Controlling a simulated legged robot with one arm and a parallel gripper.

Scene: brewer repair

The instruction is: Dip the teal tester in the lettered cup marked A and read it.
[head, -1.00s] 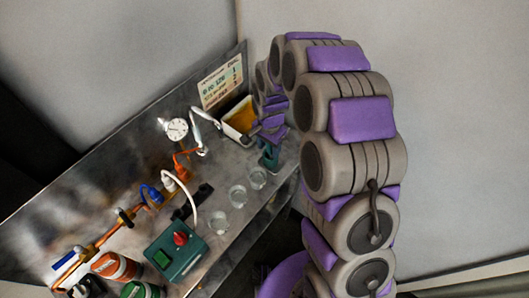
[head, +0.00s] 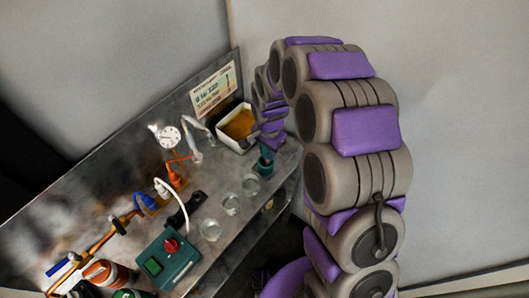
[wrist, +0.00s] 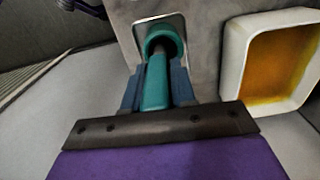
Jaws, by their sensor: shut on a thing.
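The teal tester (wrist: 156,82) is upright between the two blue-grey fingers of my gripper (wrist: 157,88) in the wrist view. My gripper is shut on its shaft. A wider teal ring (wrist: 161,36) shows at its far end; I cannot tell whether this is part of the tester or a holder. In the head view the teal piece (head: 265,166) is at the bench's right end, below my arm.
A white tray with amber contents (head: 249,108) stands just behind my gripper. A sign (head: 214,88) stands at the back.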

